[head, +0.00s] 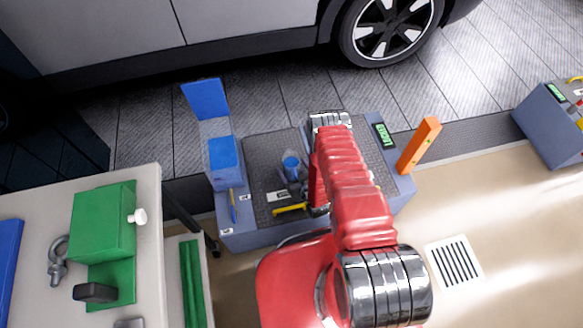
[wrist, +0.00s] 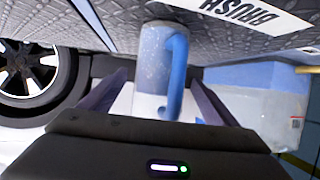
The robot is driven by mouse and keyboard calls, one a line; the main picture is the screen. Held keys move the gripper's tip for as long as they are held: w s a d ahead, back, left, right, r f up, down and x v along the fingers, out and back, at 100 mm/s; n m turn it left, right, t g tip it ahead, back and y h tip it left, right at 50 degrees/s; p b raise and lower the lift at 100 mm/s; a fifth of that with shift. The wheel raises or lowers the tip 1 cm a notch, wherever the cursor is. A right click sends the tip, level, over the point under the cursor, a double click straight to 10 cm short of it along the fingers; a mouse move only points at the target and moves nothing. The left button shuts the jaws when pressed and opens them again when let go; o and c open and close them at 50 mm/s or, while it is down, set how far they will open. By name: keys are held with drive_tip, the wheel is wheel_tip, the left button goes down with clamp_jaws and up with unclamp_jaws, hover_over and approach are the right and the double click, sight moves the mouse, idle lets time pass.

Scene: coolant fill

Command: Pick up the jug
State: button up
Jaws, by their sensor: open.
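The jug (wrist: 158,55) is a pale cup with a blue handle (wrist: 176,75) on its right side in the wrist view, which shows the scene upside down. It stands on the dark ribbed mat of the bench; its blue top (head: 291,165) shows in the head view. My gripper (wrist: 158,80) is open. Its two dark fingers lie to either side of the jug, with a small visible gap on each side. In the head view my gripper (head: 296,187) is beside the jug, partly hidden by my red arm. The jug's lower part is hidden there.
A yellow tool (head: 290,209) lies near the front. An orange post (head: 418,146) stands at right. A car (head: 250,30) is behind.

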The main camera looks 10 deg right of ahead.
sight(291, 159)
drive_tip(key=shift+x, duration=1)
drive_tip(key=shift+c, duration=0.6)
drive_tip(key=c, duration=1.4)
drive_tip(key=shift+r, duration=0.1)
drive_tip(key=shift+c, duration=0.2)
drive_tip(key=shift+r, duration=4.95)
